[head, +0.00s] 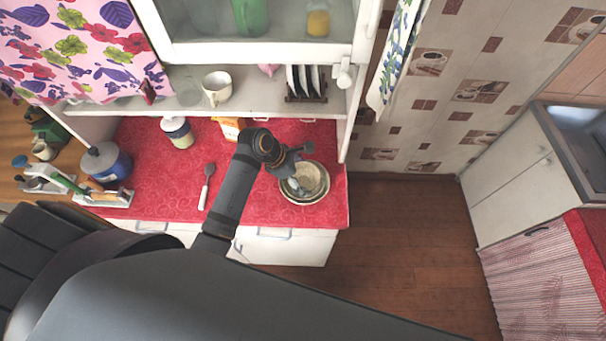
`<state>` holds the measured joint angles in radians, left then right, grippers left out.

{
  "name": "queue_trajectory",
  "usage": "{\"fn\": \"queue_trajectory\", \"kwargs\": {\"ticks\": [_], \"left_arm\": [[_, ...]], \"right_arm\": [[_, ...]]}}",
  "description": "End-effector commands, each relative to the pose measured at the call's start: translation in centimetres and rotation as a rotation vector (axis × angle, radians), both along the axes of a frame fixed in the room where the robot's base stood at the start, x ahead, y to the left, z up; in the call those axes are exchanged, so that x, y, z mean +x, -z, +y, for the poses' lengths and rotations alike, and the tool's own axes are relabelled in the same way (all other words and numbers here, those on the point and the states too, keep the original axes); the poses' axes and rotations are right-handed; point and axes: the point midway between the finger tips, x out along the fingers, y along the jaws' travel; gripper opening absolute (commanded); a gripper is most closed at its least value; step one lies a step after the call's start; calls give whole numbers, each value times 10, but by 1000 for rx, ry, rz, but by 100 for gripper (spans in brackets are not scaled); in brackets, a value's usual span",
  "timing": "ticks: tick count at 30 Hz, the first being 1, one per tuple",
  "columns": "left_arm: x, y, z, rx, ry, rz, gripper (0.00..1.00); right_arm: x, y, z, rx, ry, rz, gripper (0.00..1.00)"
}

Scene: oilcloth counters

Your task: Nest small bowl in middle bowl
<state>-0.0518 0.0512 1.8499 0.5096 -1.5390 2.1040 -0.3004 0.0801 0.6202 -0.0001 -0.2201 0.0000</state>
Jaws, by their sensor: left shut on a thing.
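A stack of pale bowls stands at the right end of the red counter. The small bowl (312,176) is at the top, inside the rim of a wider bowl (318,197), the middle bowl as far as I can tell. My left gripper (297,172) is over the left side of the stack, pointing down, shut on the small bowl's near-left rim. Its fingers hide part of that rim. I cannot tell whether the small bowl rests on the bowl below or hangs just above it. My right gripper is not in view.
A shelf with a white mug (217,88) and a plate rack (305,96) overhangs the back. The counter's right edge is close to the bowls.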

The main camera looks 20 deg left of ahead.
Motion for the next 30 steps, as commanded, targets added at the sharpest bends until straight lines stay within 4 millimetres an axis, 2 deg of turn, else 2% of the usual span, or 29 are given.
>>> {"fn": "queue_trajectory", "kwargs": {"ticks": [30], "left_arm": [[-1,11,0,0,-1,2,55]], "right_arm": [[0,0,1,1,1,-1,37]]}}
